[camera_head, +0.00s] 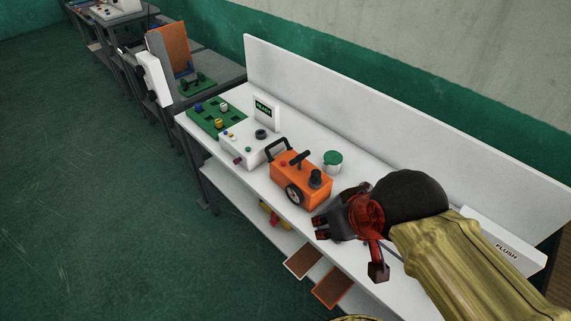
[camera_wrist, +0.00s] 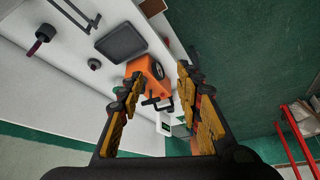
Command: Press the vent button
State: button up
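No label reading "vent" is legible, so I cannot tell which control is the vent button. A white control box (camera_head: 245,146) with small coloured buttons and a black knob stands on the white bench, left of an orange device (camera_head: 308,186). A green-topped round white piece (camera_head: 333,157) stands behind the orange device. A white panel (camera_head: 480,235) marked FLUSH is at the right, partly hidden by my arm. My gripper (camera_head: 348,250) is open and empty, over the bench to the right of the orange device. In the wrist view the orange device (camera_wrist: 147,69) shows beyond my open fingers (camera_wrist: 160,78).
A small display (camera_head: 265,111) and a green board (camera_head: 215,117) with knobs are at the bench's left end. A white back wall (camera_head: 350,95) runs behind the bench. Brown trays (camera_head: 333,287) stick out below its front edge. The green floor (camera_head: 100,190) at left is clear.

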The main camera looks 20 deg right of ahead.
dwell(0.4)
grip_shut()
dwell(0.4)
dwell(1.1)
